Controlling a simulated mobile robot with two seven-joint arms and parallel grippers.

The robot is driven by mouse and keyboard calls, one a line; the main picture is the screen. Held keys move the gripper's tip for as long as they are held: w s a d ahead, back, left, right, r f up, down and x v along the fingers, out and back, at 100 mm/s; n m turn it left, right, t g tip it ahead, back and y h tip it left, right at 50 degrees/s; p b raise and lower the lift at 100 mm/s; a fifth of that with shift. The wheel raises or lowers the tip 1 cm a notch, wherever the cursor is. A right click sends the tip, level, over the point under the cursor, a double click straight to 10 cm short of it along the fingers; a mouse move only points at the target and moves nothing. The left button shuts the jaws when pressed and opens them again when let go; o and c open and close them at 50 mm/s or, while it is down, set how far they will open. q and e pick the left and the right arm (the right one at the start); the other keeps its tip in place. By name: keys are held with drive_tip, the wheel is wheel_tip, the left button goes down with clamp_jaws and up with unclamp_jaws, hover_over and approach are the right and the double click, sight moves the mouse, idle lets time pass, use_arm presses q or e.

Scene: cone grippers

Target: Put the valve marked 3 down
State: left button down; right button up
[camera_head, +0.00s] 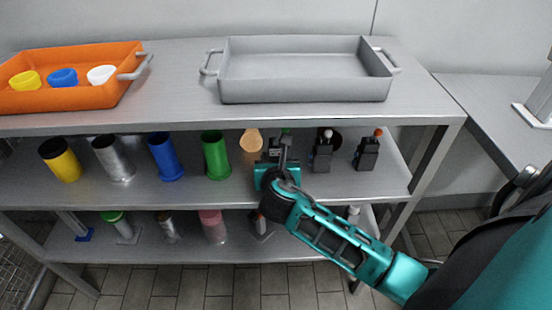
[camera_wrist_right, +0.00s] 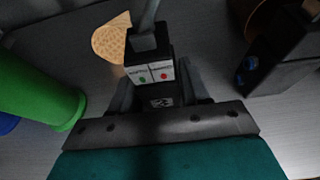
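My right gripper (camera_head: 280,163) is over the middle shelf, between the green cylinder and the other valves. In the right wrist view its two dark fingers (camera_wrist_right: 160,92) press in on both sides of a black valve (camera_wrist_right: 148,52), which has a grey lever and a white label with a green and a red dot. I cannot read a 3 on it. In the head view my gripper mostly hides this valve. I cannot tell whether its base touches the shelf (camera_head: 225,192). My left gripper is not in view.
Right of my gripper stand a white-topped black valve (camera_head: 322,152) and a red-topped one (camera_head: 367,153). On the left stand a green cylinder (camera_head: 215,155) and a cone (camera_head: 251,139). An empty grey tray (camera_head: 305,92) and an orange tray (camera_head: 110,95) with cups are on the top shelf.

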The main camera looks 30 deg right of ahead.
drive_tip(key=o, duration=0.4)
drive_tip(key=shift+r, duration=0.15)
drive_tip(key=p+v, duration=0.4)
drive_tip(key=v, duration=0.8)
drive_tip(key=s+a+f+m+y, duration=0.2)
drive_tip(key=a+m+y, duration=0.1)
drive_tip(key=m, duration=0.6)
drive_tip(key=s+a+f+m+y, duration=0.2)
drive_tip(key=a+f+m+y, duration=0.1)
drive_tip(key=m, duration=0.6)
drive_tip(key=s+a+f+m+y, duration=0.2)
drive_tip(key=a+f+m+y, duration=0.1)
drive_tip(key=m, duration=0.6)
drive_tip(key=shift+s+a+f+g+y, duration=0.25)
drive_tip(key=shift+s+g+y, duration=0.1)
drive_tip(key=shift+y, duration=0.15)
